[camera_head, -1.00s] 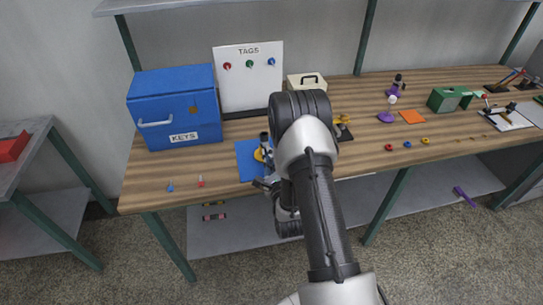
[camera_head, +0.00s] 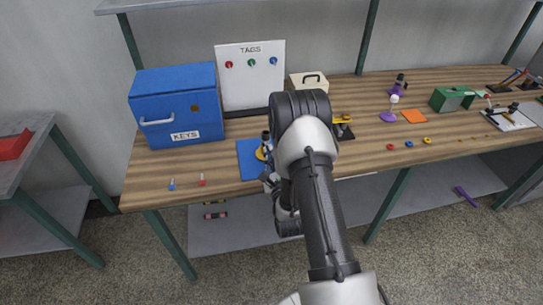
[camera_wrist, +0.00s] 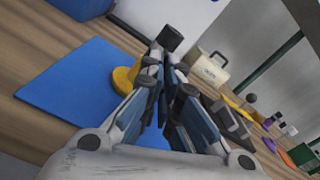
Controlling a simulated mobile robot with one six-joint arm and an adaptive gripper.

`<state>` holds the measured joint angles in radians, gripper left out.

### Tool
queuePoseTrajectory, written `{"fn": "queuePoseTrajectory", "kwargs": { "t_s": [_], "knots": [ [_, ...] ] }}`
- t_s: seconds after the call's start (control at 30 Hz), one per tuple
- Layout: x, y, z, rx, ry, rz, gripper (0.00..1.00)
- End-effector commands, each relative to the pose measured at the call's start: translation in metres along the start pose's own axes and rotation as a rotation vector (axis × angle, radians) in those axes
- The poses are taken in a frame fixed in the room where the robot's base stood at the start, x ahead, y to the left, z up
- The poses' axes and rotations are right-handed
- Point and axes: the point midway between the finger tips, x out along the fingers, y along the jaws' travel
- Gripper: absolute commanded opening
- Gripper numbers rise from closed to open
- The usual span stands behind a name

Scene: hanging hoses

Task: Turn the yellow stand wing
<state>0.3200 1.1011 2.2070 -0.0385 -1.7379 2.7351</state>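A yellow disc-shaped piece (camera_head: 261,153) with a dark upright post stands on a blue mat (camera_head: 250,164) near the bench's front edge. In the wrist view the yellow piece (camera_wrist: 122,80) shows just left of my fingers, partly hidden by them. A black knob (camera_wrist: 170,38) shows just beyond the fingertips. My gripper (camera_head: 268,175) is low in front of the mat; in the wrist view its fingers (camera_wrist: 165,72) are close together, and I cannot tell whether anything is between them. A second yellow piece, a flat bar (camera_head: 342,119), sits on a dark base to the right, partly behind my arm.
The blue KEYS box (camera_head: 177,105) and white TAGS board (camera_head: 250,77) stand behind on the left. A cream case (camera_head: 308,82) is at the back. Several coloured rings, a purple stand (camera_head: 388,116) and a green box (camera_head: 452,98) are right.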

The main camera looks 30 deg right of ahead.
Motion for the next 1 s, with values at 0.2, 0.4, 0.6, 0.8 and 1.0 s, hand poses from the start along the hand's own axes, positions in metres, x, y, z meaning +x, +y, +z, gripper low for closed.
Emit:
{"fn": "queuePoseTrajectory", "kwargs": {
  "t_s": [0.2, 0.4, 0.6, 0.8, 1.0],
  "knots": [
    [0.000, 0.001, -0.001, -0.001, 0.002, 0.002, 0.11],
    [0.000, 0.000, 0.000, -0.001, 0.001, 0.001, 0.23],
    [0.000, 0.000, 0.000, -0.001, 0.001, 0.001, 0.23],
    [-0.010, 0.001, -0.001, -0.001, 0.004, 0.002, 0.23],
    [-0.043, 0.001, -0.002, -0.002, 0.005, 0.002, 0.23]
  ]
}}
